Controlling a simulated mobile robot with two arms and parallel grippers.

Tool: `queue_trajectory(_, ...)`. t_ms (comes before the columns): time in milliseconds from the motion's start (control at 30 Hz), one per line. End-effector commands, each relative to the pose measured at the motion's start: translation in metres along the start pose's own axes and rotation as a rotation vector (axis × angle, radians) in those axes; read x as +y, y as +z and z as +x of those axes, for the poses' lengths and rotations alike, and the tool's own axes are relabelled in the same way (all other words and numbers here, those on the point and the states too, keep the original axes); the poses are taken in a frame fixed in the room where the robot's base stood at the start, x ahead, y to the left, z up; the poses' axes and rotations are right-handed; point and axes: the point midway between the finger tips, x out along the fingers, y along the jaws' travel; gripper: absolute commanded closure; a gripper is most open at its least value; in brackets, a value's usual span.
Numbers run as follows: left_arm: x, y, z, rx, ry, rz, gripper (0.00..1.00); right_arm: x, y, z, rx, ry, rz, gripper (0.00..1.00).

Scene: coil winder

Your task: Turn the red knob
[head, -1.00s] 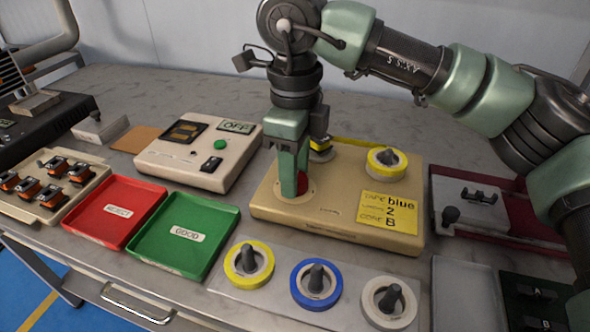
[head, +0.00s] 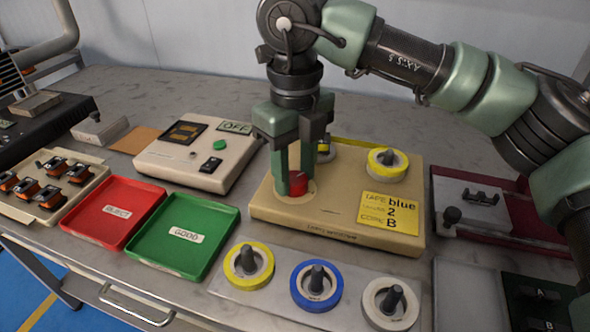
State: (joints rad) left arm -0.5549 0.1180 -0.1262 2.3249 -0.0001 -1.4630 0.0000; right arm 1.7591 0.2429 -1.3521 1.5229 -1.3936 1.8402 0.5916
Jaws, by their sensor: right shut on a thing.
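The red knob (head: 298,184) stands on the left part of the beige winder box (head: 340,222), partly hidden by the fingers. My right gripper (head: 294,186) points down from above and is shut on the red knob, one finger on each side of it. The box also carries a yellow tape roll (head: 388,163) and a yellow card (head: 390,210) reading "TAPE blue", "2" and "CORE B". A second yellow roll is partly hidden behind the gripper. My left gripper is not in view.
Yellow (head: 248,263), blue (head: 317,285) and white (head: 390,303) tape rolls stand on pegs in front. A control box (head: 165,160) showing "OFF", a red REJECT tray (head: 90,232) and a green GOOD tray (head: 165,252) lie left. A dark red fixture (head: 505,240) is at right.

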Motion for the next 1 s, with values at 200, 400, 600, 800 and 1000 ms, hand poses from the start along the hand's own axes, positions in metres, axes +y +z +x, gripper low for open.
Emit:
queue_trajectory(200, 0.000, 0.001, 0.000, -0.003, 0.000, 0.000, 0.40, -0.001, 0.001, -0.002, -0.006, -0.002, 0.003, 1.00)
queue_trajectory(400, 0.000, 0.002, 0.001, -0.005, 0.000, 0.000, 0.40, -0.001, 0.001, -0.002, -0.005, -0.001, 0.002, 0.39)
queue_trajectory(600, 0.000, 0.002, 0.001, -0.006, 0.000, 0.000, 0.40, 0.000, 0.000, -0.001, -0.003, -0.001, 0.000, 0.39)
queue_trajectory(800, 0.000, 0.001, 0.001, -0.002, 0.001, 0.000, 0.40, 0.000, 0.001, -0.011, -0.004, -0.001, 0.001, 0.39)
queue_trajectory(1000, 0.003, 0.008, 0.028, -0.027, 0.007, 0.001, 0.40, 0.000, 0.001, -0.046, -0.005, -0.001, 0.002, 0.39)
